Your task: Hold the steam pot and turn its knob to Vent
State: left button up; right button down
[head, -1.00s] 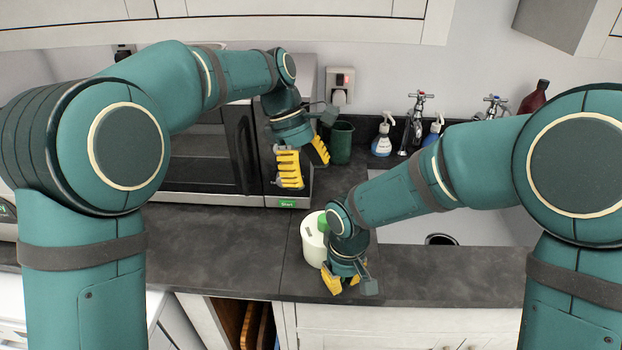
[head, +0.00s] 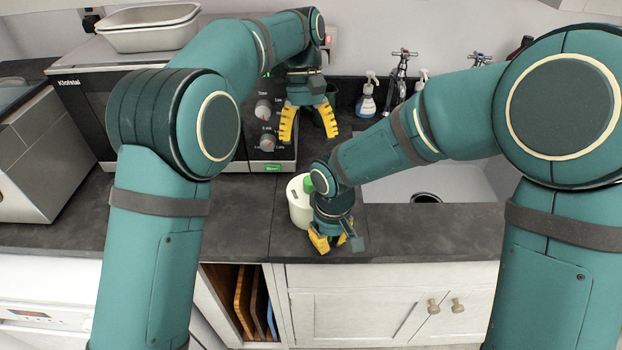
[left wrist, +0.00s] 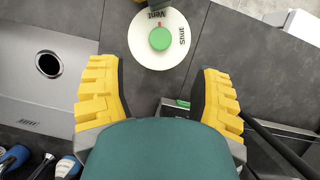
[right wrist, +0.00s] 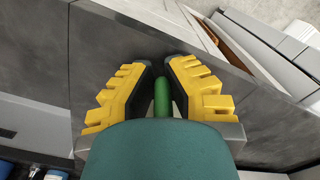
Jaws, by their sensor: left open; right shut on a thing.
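The steam pot (head: 299,207) is a white round pot on the dark counter, upright beside the sink. Its green knob (left wrist: 159,39) shows from above in the left wrist view, on the white lid (left wrist: 146,55). A red mark on the knob points towards the word Vent; Shut is printed to the right. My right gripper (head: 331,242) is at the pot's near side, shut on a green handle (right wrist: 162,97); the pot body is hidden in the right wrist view. My left gripper (head: 309,122) is open and empty, pointing down, beyond the pot and apart from it.
A microwave (head: 267,152) with dials stands behind left, close to my left gripper. The sink (head: 400,182) is to the right. Counter left of the pot is clear.

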aim_at(311, 179)
pick_arm(q)
jog(key=x, duration=1)
grip_shut()
